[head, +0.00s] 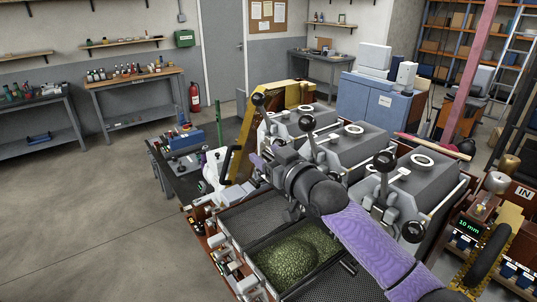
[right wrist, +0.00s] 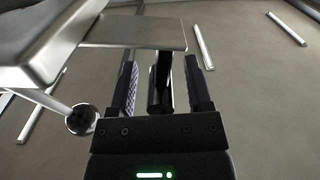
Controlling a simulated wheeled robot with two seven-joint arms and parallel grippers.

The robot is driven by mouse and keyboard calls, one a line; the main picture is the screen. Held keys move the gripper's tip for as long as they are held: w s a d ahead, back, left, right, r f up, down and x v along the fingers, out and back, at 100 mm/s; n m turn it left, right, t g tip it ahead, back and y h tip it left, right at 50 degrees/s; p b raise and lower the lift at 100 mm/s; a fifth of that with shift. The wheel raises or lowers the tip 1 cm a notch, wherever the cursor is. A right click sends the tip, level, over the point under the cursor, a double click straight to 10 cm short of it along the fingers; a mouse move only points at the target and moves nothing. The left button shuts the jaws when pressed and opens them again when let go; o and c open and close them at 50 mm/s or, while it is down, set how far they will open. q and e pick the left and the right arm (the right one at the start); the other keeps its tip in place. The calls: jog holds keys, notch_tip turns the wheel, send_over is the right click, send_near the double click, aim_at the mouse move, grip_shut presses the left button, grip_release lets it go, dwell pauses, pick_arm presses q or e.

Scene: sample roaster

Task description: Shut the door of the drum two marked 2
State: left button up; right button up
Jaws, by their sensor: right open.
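The roaster has several grey drum housings in a row; the middle housing (head: 338,140) stands behind my right forearm. No number 2 shows on any of them, and my arm hides much of their fronts. My right gripper (head: 259,171) is at the front of the row, to the left of the middle housing. In the right wrist view its open fingers (right wrist: 161,88) stand either side of a dark cylindrical handle (right wrist: 160,80), with gaps visible. The handle hangs below a metal plate (right wrist: 135,33). I cannot tell whether this is the drum two door. My left gripper is not in view.
A black ball knob (right wrist: 81,119) on a rod is close left of my right gripper. Tall levers with black knobs (head: 384,161) rise from the roaster. A tray of green beans (head: 287,263) lies below my right arm. Open floor (head: 90,220) is at left.

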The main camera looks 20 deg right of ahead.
jog(key=shift+c, duration=0.3)
grip_shut()
dwell(1.1)
